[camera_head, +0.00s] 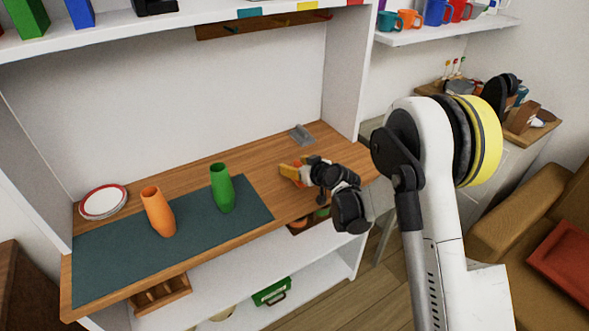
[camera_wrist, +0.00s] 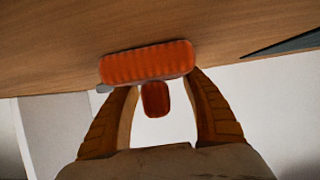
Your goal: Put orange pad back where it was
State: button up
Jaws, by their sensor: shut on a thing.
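The orange pad (camera_wrist: 148,62) is a ribbed orange block with a smaller orange knob below it, seen in the wrist view. My gripper (camera_wrist: 160,82) is shut on it, with a finger at each side of the pad's lower part. The pad is close to the wooden worktop; I cannot tell whether it touches. In the head view my gripper (camera_head: 292,172) is low over the right part of the worktop (camera_head: 262,165), and the pad is hard to make out between its fingers. A grey holder (camera_head: 301,134) stands on the worktop behind the gripper.
A green vase (camera_head: 222,188) and an orange vase (camera_head: 158,211) stand on a dark teal mat (camera_head: 110,262) at left. A plate (camera_head: 103,202) lies behind them. A white side wall (camera_head: 344,70) bounds the worktop at right. Bare wood lies between mat and gripper.

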jog(key=shift+r, duration=0.15)
jog(key=o, duration=1)
